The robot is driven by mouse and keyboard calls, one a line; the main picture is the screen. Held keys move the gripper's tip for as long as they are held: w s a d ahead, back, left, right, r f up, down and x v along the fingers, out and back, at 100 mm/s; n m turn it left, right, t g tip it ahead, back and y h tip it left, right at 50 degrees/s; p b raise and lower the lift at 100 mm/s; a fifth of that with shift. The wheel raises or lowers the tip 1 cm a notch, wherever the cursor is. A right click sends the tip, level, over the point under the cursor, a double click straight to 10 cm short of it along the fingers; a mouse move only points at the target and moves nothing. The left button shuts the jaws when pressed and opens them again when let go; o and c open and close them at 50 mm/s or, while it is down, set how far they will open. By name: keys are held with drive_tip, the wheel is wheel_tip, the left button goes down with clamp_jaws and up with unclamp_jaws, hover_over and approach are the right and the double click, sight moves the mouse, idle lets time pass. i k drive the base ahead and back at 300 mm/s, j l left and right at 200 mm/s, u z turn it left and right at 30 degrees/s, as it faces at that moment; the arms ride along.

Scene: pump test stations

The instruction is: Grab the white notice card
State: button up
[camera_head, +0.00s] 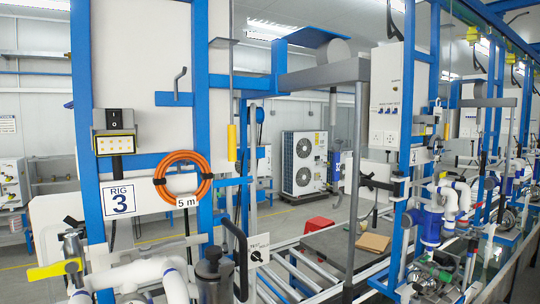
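Several white cards or plates are in view, and I cannot tell for certain which one is the notice card. A white card (120,198) marked "RIG 3" in dark blue is fixed upright on the blue frame at the left. A small white tag (187,201) reading "5 m" sits at the bottom of an orange hose coil (182,179). A small white plate (258,250) with a black knob and blurred lettering is low at centre. A white sheet (7,124) with small print is on the far left wall. My gripper is not seen in this view.
Blue uprights (201,120) and white pipes (150,272) crowd the left foreground. A switch box (114,143) is above the RIG 3 card. A red stool (319,225) and a cardboard piece (373,242) are at centre. More pump rigs (432,225) line the right.

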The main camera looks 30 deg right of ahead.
sight(437, 110)
drive_tip(key=z, duration=2.15)
drive_tip(key=i+l, duration=0.3)
